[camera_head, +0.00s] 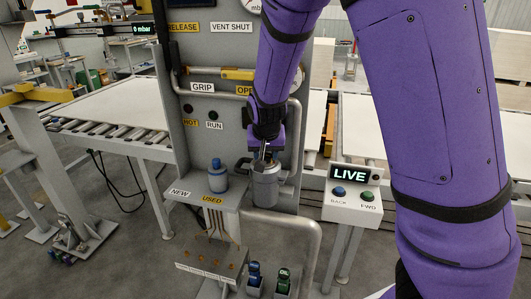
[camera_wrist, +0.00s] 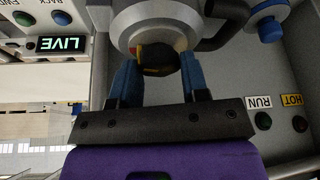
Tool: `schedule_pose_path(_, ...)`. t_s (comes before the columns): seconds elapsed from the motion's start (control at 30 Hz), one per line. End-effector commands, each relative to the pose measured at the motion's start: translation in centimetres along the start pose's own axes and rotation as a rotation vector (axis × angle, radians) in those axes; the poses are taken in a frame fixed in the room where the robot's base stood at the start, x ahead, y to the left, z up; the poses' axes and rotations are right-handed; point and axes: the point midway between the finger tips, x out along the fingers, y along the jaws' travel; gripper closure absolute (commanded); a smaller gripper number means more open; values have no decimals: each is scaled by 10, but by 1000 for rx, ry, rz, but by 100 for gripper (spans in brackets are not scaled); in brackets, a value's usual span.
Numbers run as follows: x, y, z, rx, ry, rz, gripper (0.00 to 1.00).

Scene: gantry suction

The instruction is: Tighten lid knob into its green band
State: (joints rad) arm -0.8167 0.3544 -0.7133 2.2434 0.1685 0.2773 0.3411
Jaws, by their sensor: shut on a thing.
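The lid knob (camera_wrist: 158,57) is dark, with a yellow mark on its near edge. It sits on the round grey lid (camera_wrist: 126,22) of a canister. In the wrist view my gripper (camera_wrist: 159,64) has one blue finger on each side of the knob and is shut on it. A small red patch shows beside the knob at its left; I see no green band, and much of the knob's surround is hidden. In the head view the grey canister (camera_head: 265,190) stands upright against the panel, with my gripper (camera_head: 264,158) above it. The knob is too small to make out there.
A blue-topped canister (camera_head: 217,178) stands left on the shelf (camera_head: 208,194) marked NEW and USED. A control box (camera_head: 353,198) reading LIVE stands right. A curved grey pipe (camera_head: 296,150) runs close beside the canister. A roller conveyor (camera_head: 110,135) lies left.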

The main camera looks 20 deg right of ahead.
Motion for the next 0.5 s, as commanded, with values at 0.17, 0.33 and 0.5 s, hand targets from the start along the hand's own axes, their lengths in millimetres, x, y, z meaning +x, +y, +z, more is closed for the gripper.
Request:
schedule_pose_path(0.17, 0, 0, 0, -1, 0, 0, 56)
schedule_pose_path(0.33, 0, 0, 0, -1, 0, 0, 33)
schedule_pose_path(0.5, 0, 0, 0, -1, 0, 0, 33)
